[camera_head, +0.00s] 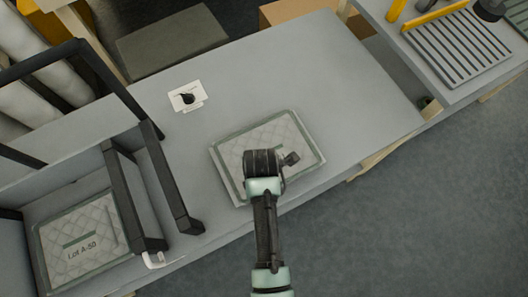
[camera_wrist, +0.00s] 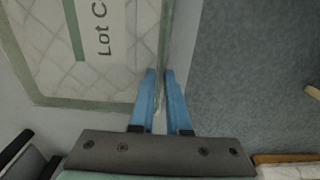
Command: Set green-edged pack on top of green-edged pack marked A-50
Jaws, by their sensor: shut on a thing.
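A quilted, pale pack with a green edge (camera_head: 233,157) lies flat at the middle of the grey table, partly hidden under my arm. In the wrist view the same pack (camera_wrist: 50,60) shows a green stripe and lettering starting "Lot C". My gripper (camera_wrist: 160,74) is shut on the pack's green edge, with one blue finger on each side of it. I cannot tell whether the pack is lifted off the table. The green-edged pack marked Lot A-50 (camera_head: 106,222) lies flat at the lower left, partly behind a black frame.
The black frame (camera_head: 126,195) stands between the two packs. A white card with a dark item (camera_head: 187,96) lies behind on the table (camera_head: 300,60). White rolls (camera_head: 50,75) are at the upper left. A ribbed grey tray (camera_head: 458,47) sits on another table at the upper right.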

